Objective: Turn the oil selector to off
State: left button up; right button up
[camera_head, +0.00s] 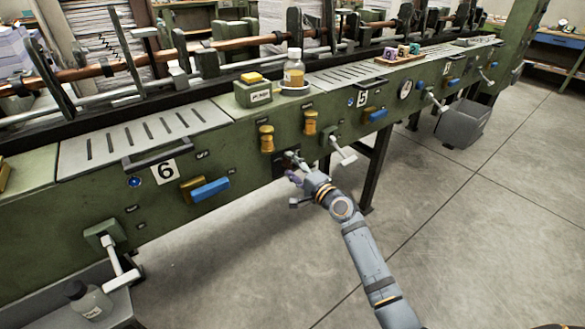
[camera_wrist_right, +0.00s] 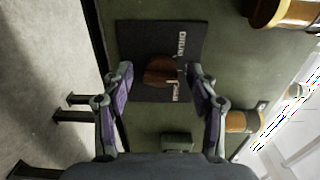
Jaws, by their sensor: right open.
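The oil selector appears to be the round brown knob (camera_wrist_right: 161,71) on a black plate (camera_wrist_right: 185,40) in the right wrist view. A pale mark on the plate lies at the knob's right side, and small white lettering runs sideways, hard to read for certain. In the head view the dark plate (camera_head: 280,166) is on the green machine front, mostly hidden by my right gripper (camera_head: 293,170). My right gripper is open, its purple-padded fingers (camera_wrist_right: 160,82) spread on either side of the knob with gaps showing. My left gripper is not in view.
Two brass knobs (camera_head: 267,139) (camera_head: 310,122) sit above the plate. A white-handled lever (camera_head: 343,153) sticks out close to the right of my gripper. A bottle (camera_head: 294,72) stands on a saucer on the machine's ledge.

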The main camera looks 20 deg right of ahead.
jog(key=v, duration=1.2)
